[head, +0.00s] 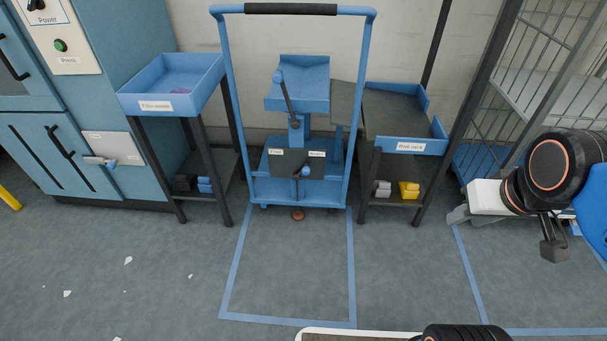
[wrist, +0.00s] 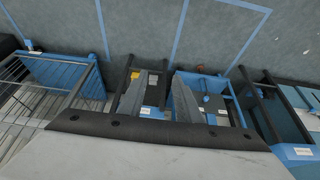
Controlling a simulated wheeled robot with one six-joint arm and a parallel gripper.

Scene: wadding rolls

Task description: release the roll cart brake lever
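The blue roll cart (head: 300,190) stands against the wall in the head view, under a tall frame with a black grip bar. A dark plate with two small, unreadable labels is on its low front, and a short lever with a blue knob (head: 305,171) sits at the plate's right side. Higher up, a second lever (head: 285,92) with a dark shaft and blue knob leans up and left. I cannot tell which is the brake. My gripper (head: 457,215) is far right of the cart; its two grey fingers are apart and empty in the wrist view (wrist: 158,85).
A blue-tray stand (head: 165,105) is left of the cart; another stand (head: 408,145) with grey and yellow items below is close on its right. A wire cage (head: 560,60) stands at right. The taped floor area (head: 290,270) before the cart is clear.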

